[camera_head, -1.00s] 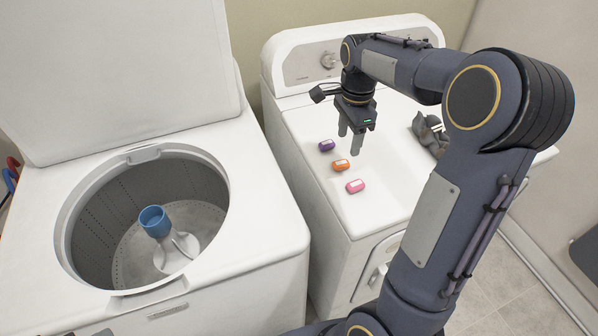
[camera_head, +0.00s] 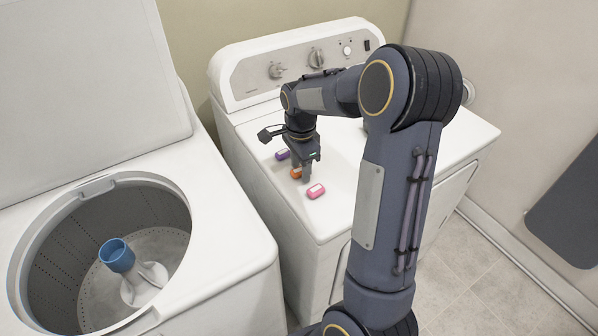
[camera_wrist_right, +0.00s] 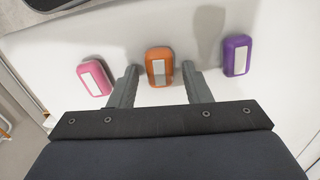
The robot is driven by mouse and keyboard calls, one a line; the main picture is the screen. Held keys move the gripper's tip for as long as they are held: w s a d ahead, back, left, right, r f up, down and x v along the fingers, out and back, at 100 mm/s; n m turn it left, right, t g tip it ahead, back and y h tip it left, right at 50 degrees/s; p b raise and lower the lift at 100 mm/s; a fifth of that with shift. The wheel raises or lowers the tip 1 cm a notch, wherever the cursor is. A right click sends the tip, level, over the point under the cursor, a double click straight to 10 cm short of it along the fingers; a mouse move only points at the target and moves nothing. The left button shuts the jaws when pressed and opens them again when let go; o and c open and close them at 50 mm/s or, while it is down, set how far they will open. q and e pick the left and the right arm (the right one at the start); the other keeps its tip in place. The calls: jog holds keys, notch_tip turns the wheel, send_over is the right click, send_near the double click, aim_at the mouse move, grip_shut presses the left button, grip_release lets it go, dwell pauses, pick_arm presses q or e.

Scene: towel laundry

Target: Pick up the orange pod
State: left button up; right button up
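The orange pod (camera_head: 295,173) lies on the white top of the dryer, partly covered by a finger of my right gripper (camera_head: 301,173) in the head view. The right wrist view shows the orange pod (camera_wrist_right: 159,58) with its pale label, between the tips of the two spread fingers of my right gripper (camera_wrist_right: 160,72). There is a visible gap on each side of the pod, so the gripper is open and not holding it. My left gripper is not in view.
A purple pod (camera_head: 282,155) and a pink pod (camera_head: 316,191) lie close on either side of the orange one. The open washer (camera_head: 225,235) with its drum stands to the left. The dryer's control panel (camera_head: 290,66) rises behind.

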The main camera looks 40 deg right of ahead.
jog(key=c, duration=0.8)
jog(key=shift+r, duration=0.15)
